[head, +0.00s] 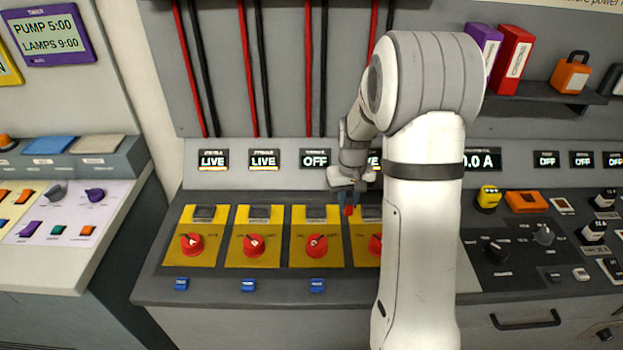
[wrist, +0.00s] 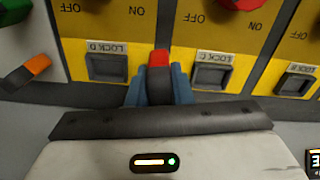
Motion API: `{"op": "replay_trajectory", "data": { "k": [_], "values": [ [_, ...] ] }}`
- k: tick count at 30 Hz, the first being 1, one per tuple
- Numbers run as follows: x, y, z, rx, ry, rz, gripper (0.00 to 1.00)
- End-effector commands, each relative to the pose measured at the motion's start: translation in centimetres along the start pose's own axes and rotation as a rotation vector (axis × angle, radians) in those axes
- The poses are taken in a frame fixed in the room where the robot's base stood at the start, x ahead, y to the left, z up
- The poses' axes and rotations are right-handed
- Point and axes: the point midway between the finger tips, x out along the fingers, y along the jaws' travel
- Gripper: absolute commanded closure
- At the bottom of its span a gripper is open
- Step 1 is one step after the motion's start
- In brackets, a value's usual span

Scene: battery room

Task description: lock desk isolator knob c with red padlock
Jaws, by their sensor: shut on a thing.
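Isolator knob C (head: 316,245) is a red knob on the third yellow plate from the left, under a display (head: 315,158) reading OFF. Its lock point, a grey-framed square labelled LOCK C (wrist: 211,76), shows in the wrist view right of my gripper. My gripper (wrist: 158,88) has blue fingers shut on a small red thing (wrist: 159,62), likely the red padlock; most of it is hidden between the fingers. In the head view my gripper (head: 349,198) is above the panel, between plates C and D. The red thing appears apart from the LOCK C frame.
The LOCK D frame (wrist: 107,68) is left of my gripper in the wrist view, and the LOCK B frame (wrist: 297,82) is at far right. Knobs A (head: 192,244) and B (head: 254,246) stand left of C. Knob D (head: 375,246) is partly behind my arm.

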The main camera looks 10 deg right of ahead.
Motion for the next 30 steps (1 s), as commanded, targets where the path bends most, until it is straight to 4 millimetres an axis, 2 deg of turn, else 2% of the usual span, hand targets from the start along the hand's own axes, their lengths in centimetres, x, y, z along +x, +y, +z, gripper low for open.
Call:
{"op": "replay_trajectory", "data": {
  "k": [7,11,17,30],
  "values": [
    [-0.1,-0.8,-0.1,-0.009,0.0,0.0,1.0],
    [-0.2,-1.2,-0.4,0.057,0.001,0.0,1.0],
    [-0.8,-2.4,-1.3,0.337,0.001,0.0,1.0],
    [-2.1,-5.5,-3.4,1.095,0.0,0.0,1.0]
  ]
}}
